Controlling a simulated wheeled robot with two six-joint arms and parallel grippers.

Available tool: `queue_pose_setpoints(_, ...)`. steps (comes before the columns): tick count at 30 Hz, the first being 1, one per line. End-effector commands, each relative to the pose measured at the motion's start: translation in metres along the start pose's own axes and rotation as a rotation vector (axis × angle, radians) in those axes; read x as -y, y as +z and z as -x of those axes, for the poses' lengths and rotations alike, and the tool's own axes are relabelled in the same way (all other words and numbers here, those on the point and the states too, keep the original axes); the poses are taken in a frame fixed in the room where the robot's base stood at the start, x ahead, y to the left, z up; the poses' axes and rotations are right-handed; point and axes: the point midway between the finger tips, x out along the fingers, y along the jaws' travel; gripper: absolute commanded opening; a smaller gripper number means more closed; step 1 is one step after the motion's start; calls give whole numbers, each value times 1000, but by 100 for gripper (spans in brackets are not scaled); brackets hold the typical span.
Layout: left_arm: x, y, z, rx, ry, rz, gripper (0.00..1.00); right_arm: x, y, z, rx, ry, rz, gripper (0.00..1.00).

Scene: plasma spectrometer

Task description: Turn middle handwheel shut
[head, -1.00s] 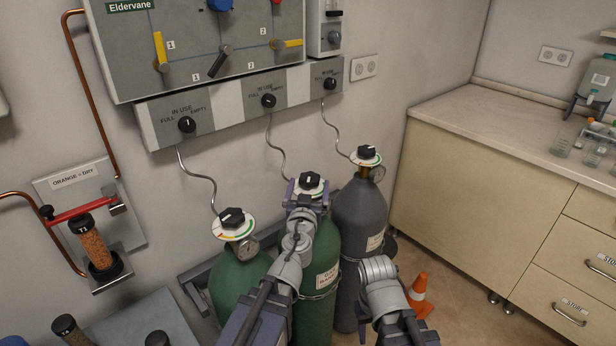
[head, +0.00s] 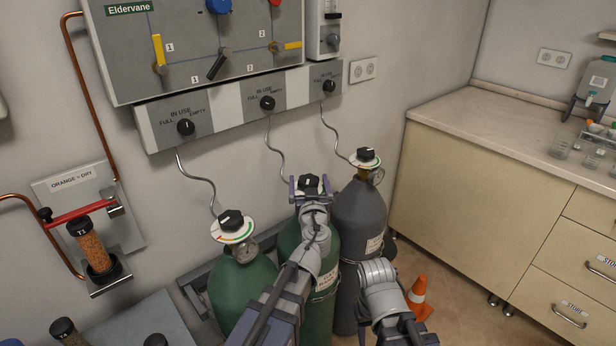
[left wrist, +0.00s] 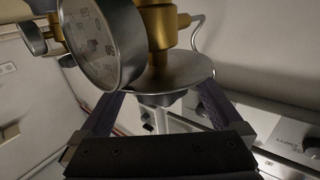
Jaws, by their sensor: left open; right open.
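The middle handwheel (head: 308,184) is a black knob with a white mark on top of the middle green cylinder (head: 322,275). My left gripper (head: 310,191) is at this knob, with a finger on each side. It is open. In the left wrist view, the open fingers (left wrist: 158,112) straddle the space below a round metal disc (left wrist: 172,82), and the knob shows only partly there. Contact between fingers and knob cannot be told. A gauge (left wrist: 103,45) and a brass valve body (left wrist: 162,35) stand beyond. My right arm shows at lower right, but its gripper is hidden.
A green cylinder with a handwheel (head: 231,220) stands left, and a grey cylinder with a handwheel (head: 366,156) stands right. Thin hoses rise to the wall panel (head: 217,114). An orange cone (head: 419,292) stands on the floor at right, before the cabinet (head: 475,205).

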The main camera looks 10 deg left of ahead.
Motion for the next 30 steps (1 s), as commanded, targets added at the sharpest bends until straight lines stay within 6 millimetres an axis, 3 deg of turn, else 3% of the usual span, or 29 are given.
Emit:
queue_pose_setpoints(1,-1,0,-12,0,-1,0,100,0,0,0,0,0,0,50)
queue_pose_setpoints(6,0,0,-30,0,0,0,100,0,0,0,0,0,0,50)
queue_pose_setpoints(14,0,0,-31,0,1,0,100,0,0,0,0,0,0,50)
queue_pose_setpoints(30,0,0,-31,0,1,0,42,0,0,0,0,0,0,50)
